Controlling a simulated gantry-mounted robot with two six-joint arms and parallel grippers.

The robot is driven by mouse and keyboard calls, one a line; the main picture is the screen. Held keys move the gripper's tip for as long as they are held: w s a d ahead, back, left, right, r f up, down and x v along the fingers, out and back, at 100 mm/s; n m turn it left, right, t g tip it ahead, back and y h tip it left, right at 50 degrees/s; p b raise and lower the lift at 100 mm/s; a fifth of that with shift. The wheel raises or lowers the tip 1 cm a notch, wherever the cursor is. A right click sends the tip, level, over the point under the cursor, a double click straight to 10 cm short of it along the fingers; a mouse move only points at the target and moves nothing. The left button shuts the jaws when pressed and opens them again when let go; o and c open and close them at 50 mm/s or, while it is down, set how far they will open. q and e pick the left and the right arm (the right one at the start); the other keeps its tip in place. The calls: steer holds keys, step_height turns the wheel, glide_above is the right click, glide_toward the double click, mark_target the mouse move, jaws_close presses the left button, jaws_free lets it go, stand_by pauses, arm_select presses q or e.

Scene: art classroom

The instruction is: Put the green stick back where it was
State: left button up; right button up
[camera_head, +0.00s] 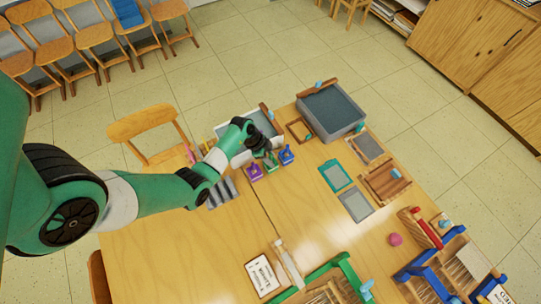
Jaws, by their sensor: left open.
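My left arm reaches in from the left. Its dark gripper (259,150) is open over the middle of the table, just above a row of small coloured pieces. A small green piece (270,162) stands in that row, between a purple piece (254,172) and a blue piece (287,155). The gripper partly covers the green piece; I cannot tell whether they touch. No separate green stick can be made out clearly, and I cannot tell whether this green piece is it. My right gripper is not in view.
Behind the gripper is a white tray (223,133) and, to its right, a grey bin (334,112). Frames and boards, including a teal-framed one (335,176), lie on the right. Green (340,266) and blue (419,263) racks stand in front. The left table half is mostly bare.

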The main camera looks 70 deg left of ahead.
arm_select(q)
steer(key=p+v, duration=0.5)
steer(key=v, duration=0.7)
steer(key=shift+f, duration=0.1)
